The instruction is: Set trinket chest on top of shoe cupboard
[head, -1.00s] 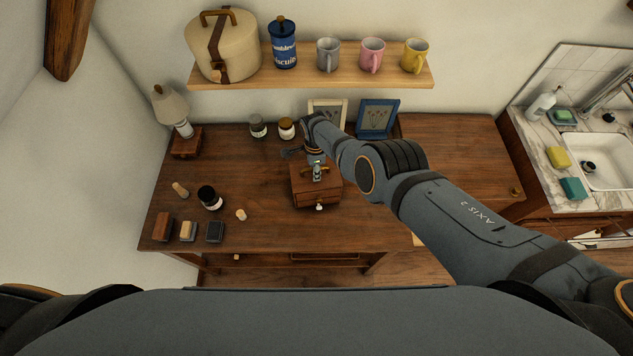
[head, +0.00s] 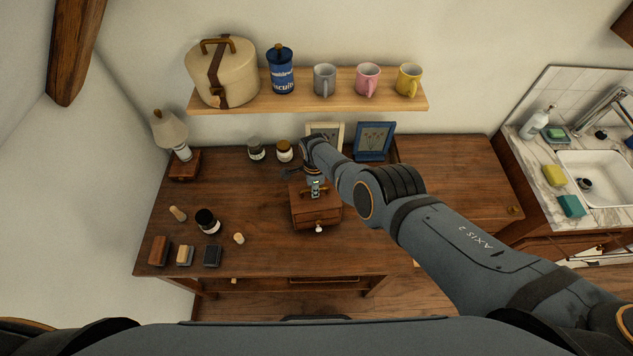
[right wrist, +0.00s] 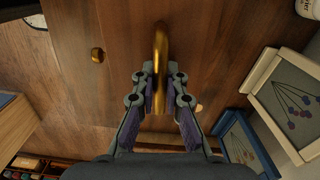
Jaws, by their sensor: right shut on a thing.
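The trinket chest (head: 318,213) is a small brown wooden box with a pale knob on its front. It is at the middle of the wooden desk; I cannot tell whether it touches the desktop. My right gripper (head: 316,188) is above its lid, and in the right wrist view my gripper (right wrist: 160,78) is shut on the brass handle (right wrist: 161,42). The low brown cabinet right of the desk, with a brass knob, looks like the shoe cupboard (head: 455,180). My right forearm crosses in front of its left part. My left gripper is not in view.
Two picture frames, one cream (head: 326,132) and one blue (head: 374,141), stand behind my right arm. Jars (head: 255,149), a lamp (head: 172,132) and brushes occupy the desk's left part. A shelf (head: 345,101) hangs above. The cupboard's visible top is clear; a sink (head: 600,178) lies right.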

